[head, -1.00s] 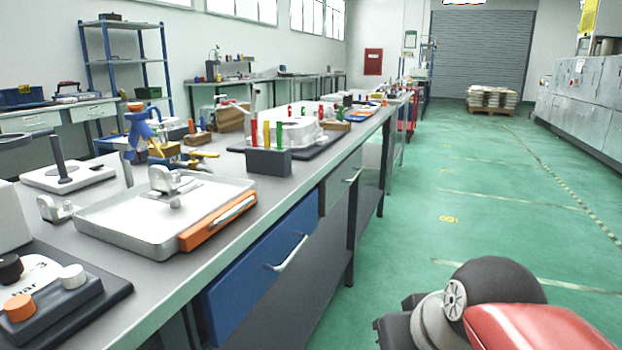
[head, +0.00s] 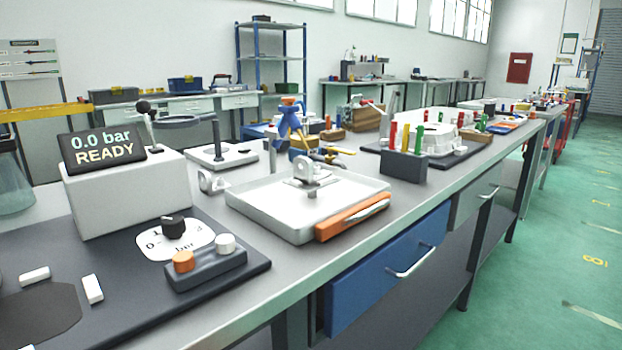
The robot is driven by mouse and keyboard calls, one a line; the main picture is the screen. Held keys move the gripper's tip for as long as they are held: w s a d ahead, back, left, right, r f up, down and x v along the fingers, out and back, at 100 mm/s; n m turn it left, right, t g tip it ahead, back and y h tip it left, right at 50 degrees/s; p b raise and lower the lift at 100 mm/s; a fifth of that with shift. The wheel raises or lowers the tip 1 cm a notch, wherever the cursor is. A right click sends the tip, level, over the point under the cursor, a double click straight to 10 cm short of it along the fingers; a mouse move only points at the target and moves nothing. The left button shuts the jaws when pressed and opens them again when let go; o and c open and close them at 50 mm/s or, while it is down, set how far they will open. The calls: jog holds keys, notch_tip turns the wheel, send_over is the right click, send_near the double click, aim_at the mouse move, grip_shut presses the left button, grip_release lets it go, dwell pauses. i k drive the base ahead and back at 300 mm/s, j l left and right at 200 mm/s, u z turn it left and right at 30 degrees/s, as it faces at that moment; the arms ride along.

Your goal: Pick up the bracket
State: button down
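A light grey metal bracket (head: 305,170) with an upright holed lug stands in a shallow light-coloured tray (head: 262,222) on the workbench, near the middle of the view. A second similar small metal piece (head: 213,182) with a round hole sits on the bench just left of the tray. I cannot tell which of the two is the named bracket. My gripper is not in view.
An orange-handled tool (head: 352,217) lies along the tray's right front edge. A test unit (head: 125,190) with a display reading "0.0 bar READY" and a knob box (head: 207,268) stand left. A dark block with coloured handles (head: 404,165) stands right. Green floor is clear at right.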

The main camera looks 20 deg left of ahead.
aim_at(305, 170)
jog(key=u, duration=1.2)
